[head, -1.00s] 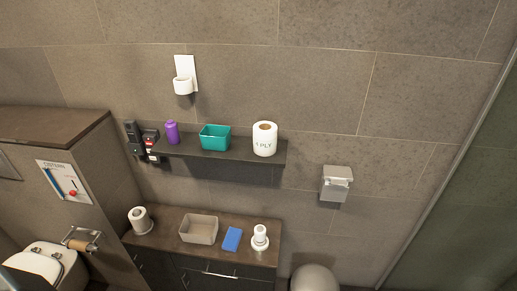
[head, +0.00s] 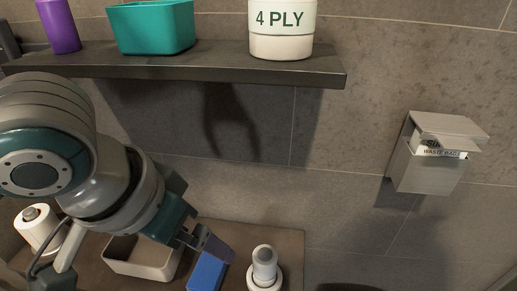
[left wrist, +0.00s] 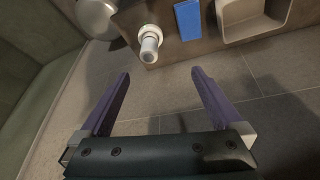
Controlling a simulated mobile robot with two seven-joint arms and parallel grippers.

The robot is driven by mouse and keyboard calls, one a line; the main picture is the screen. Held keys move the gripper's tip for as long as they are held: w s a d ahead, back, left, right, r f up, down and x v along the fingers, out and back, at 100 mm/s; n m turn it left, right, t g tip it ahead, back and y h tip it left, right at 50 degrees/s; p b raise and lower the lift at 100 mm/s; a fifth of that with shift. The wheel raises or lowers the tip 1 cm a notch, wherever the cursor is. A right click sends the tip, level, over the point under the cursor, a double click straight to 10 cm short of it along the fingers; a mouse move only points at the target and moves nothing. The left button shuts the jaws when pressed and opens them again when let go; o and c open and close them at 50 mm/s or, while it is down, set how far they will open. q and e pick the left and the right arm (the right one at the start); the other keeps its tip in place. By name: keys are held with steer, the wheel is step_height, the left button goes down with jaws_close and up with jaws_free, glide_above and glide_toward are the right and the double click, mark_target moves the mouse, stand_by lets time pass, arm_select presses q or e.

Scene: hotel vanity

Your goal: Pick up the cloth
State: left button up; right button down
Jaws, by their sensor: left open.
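My left gripper (head: 206,241) reaches down from the left and overlaps the cloth's far end in the head view. In the left wrist view its purple fingers (left wrist: 161,75) are wide apart with only tiles between them, and the cloth is beyond the tips. My right gripper is not in view.
A dark shelf (head: 300,66) with a teal box (head: 152,28), purple bottle (head: 58,27) and large roll (head: 282,30) overhangs behind. A waste-bag dispenser (head: 432,160) hangs at right.

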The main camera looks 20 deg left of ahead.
mark_target(209, 267)
arm_select(q)
steer(key=w+a+f+b, duration=0.2)
steer(key=f+b, duration=0.3)
steer(key=f, duration=0.2)
steer(key=w+a+f+n+y+b, duration=0.1)
steer(key=a+f+b, duration=0.1)
steer(key=f+b, duration=0.4)
steer(key=w+a+f+n+b, duration=0.1)
steer(key=w+a+f+b, duration=0.1)
steer(key=f+b, duration=0.4)
steer(key=shift+w+a+f, duration=0.2)
steer(key=shift+f, duration=0.5)
steer(key=shift+w+a+f, duration=0.15)
steer(key=shift+f, duration=0.5)
steer(key=b+x, duration=0.3)
steer(key=x, duration=0.2)
steer(key=shift+w+f+b, duration=0.2)
steer(key=shift+w+b, duration=0.05)
steer(key=shift+b, duration=0.1)
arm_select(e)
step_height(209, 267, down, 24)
arm_select(q)
steer(key=shift+c, duration=0.2)
steer(key=c, duration=1.1)
steer(key=shift+c, duration=0.2)
steer(key=shift+r, duration=0.15)
